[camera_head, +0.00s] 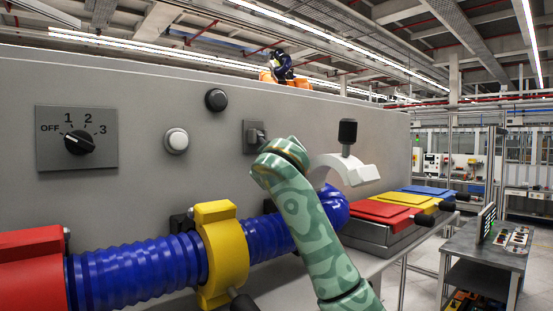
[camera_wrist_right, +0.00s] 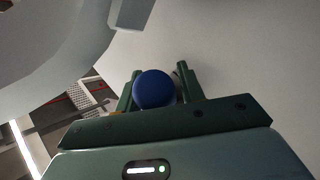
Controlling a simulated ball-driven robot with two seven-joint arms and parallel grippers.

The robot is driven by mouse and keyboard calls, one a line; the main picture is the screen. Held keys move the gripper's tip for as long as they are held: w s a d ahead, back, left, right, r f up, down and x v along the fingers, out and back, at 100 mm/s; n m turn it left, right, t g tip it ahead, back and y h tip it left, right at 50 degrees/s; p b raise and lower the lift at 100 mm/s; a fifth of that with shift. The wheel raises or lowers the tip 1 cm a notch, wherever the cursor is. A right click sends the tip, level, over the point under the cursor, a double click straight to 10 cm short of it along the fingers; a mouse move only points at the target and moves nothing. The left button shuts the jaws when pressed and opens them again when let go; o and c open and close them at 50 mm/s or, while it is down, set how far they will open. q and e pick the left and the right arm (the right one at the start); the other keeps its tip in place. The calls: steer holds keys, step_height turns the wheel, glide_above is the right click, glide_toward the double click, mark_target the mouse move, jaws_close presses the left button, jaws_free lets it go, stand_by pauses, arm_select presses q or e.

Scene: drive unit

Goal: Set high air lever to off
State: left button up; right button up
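A white curved bracket (camera_head: 345,170) with a black-knobbed lever (camera_head: 347,132) standing up from it shows right of centre in the head view. No label on it is readable, so I cannot tell whether it is the high air lever. My patterned green right arm reaches up just left of it, and its hand is hidden there. In the right wrist view my right gripper (camera_wrist_right: 158,88) has its fingers apart, with a round blue knob-like thing (camera_wrist_right: 154,89) between them. Contact is unclear. My left gripper is not in view.
A blue corrugated hose (camera_head: 135,270) with a yellow clamp (camera_head: 222,255) runs in front. Coloured flat blocks (camera_head: 383,210) lie right.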

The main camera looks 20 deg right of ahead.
jaws_close()
steer(key=shift+r, duration=0.1)
steer(key=r+n+g, duration=0.1)
steer(key=s+n+g, duration=0.1)
steer(key=shift+s+d+r+g+y, duration=0.1)
steer(key=shift+d+r+g+y, duration=0.1)
steer(key=shift+r+g+y, duration=0.15)
steer(key=shift+s+d+r+n+g, duration=0.15)
steer(key=shift+r+n+g, duration=0.25)
steer(key=shift+r+g, duration=0.3)
steer(key=shift+s+r+n+g, duration=0.15)
steer(key=shift+r+n+g, duration=0.25)
steer(key=shift+r+g, duration=0.25)
steer(key=shift+f, duration=0.1)
steer(key=shift+o, duration=2.1)
jaws_free()
